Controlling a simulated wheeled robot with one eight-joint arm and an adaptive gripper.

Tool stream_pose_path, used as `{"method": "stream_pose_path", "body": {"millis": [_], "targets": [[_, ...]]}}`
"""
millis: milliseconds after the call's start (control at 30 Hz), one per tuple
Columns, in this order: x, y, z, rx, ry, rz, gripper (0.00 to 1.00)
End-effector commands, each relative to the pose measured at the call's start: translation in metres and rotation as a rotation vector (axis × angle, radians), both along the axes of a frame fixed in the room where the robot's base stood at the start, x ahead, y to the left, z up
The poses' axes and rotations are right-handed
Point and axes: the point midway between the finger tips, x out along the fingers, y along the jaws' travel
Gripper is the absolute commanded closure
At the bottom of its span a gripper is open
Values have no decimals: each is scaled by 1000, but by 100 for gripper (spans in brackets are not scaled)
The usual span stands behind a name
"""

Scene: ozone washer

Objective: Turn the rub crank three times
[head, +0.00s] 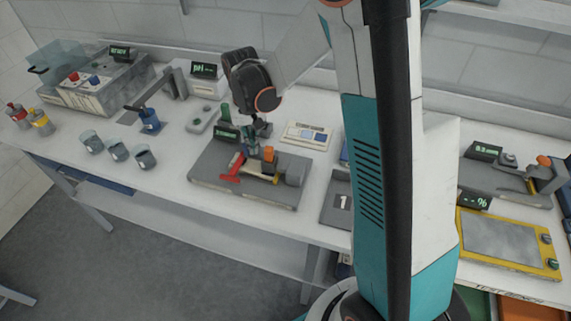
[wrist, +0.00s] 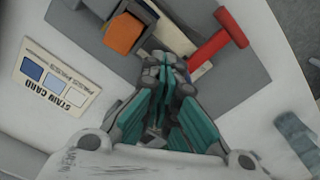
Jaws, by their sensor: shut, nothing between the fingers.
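A grey rub-tester base (head: 246,194) lies on the white bench in the head view. A red T-shaped handle, which looks like the crank (head: 232,170), sits at its left front; it also shows at the upper right of the wrist view (wrist: 218,45). An orange block (head: 268,153) stands on the device behind a pale bar, and shows in the wrist view (wrist: 123,33). My gripper (head: 254,150) is shut and empty, pointing down over the device between the orange block and red handle. In the wrist view its closed teal fingers (wrist: 168,68) cover part of the bar. Contact cannot be told.
A stain card (head: 307,136) lies behind the device and a green bottle (head: 225,113) stands behind its left side. Several cups (head: 118,150) stand to the left. Another device with an orange knob (head: 544,160) is at the far right.

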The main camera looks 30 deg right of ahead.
Motion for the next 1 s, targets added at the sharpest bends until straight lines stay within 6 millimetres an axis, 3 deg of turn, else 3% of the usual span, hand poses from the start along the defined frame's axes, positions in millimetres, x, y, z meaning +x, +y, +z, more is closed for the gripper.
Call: {"method": "stream_pose_path", "body": {"millis": [33,433,1000], "targets": [[5,12,-3,17,-16,9,100],[0,19,2,17,-16,8,100],[-2,16,45,15,-14,7,100]]}}
